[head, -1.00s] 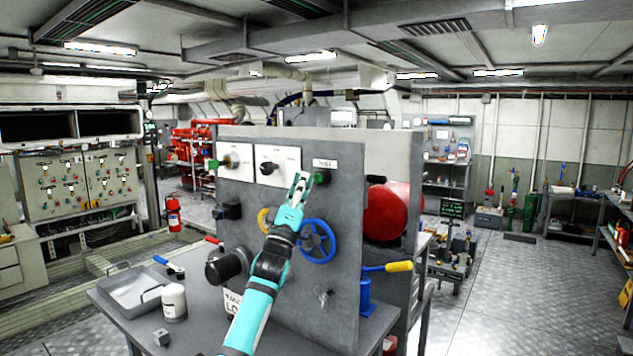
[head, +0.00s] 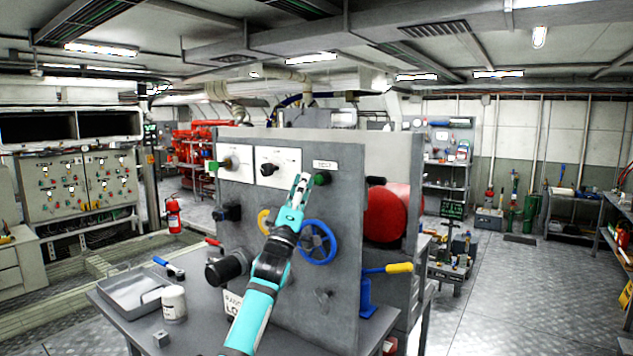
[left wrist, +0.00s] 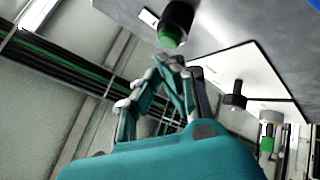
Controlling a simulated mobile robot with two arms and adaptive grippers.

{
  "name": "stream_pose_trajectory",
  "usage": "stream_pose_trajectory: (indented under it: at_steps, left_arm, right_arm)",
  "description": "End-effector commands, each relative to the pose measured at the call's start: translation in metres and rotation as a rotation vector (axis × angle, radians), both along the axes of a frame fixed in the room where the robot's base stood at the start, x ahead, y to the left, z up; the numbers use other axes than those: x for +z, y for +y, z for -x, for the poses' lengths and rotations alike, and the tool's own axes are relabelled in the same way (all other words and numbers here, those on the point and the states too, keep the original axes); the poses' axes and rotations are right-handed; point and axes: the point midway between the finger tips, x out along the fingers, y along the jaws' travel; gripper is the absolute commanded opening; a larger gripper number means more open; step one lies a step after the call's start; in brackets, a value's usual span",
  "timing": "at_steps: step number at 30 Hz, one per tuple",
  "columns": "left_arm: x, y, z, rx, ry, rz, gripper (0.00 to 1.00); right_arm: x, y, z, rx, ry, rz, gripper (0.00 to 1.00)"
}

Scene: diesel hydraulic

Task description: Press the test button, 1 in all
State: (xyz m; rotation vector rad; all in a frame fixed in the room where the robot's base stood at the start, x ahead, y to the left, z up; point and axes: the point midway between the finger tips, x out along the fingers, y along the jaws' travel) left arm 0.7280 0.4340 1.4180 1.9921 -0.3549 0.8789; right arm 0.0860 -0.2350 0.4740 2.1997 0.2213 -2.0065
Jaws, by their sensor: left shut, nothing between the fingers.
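The green test button (head: 321,178) sits on the upright grey panel (head: 345,230), under a small white label plate (head: 325,164). In the left wrist view the green button (left wrist: 172,36) stands out from the panel in a dark collar. My left gripper (head: 303,178) is shut and empty. In the head view its tips are just left of the button, at about its height. In the left wrist view the fingertips (left wrist: 168,62) point toward the button and show a small gap below it. Whether they touch cannot be told from the head view. My right gripper is not in view.
Two knob switches on white plates (head: 278,167) are left of the button. A blue handwheel (head: 318,242) and a yellow-handled lever (head: 398,268) are lower. A grey tray (head: 130,291) and a white can (head: 174,303) stand on the bench.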

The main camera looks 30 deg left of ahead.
Motion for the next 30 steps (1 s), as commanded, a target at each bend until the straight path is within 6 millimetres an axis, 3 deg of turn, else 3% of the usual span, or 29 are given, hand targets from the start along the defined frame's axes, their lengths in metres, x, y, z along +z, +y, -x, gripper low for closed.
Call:
stream_pose_trajectory:
  at_steps: [30]
  left_arm:
    - [0.0002,-0.0007,-0.0084,0.000,0.000,0.000,0.00]
  right_arm:
    - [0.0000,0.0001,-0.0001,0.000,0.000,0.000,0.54]
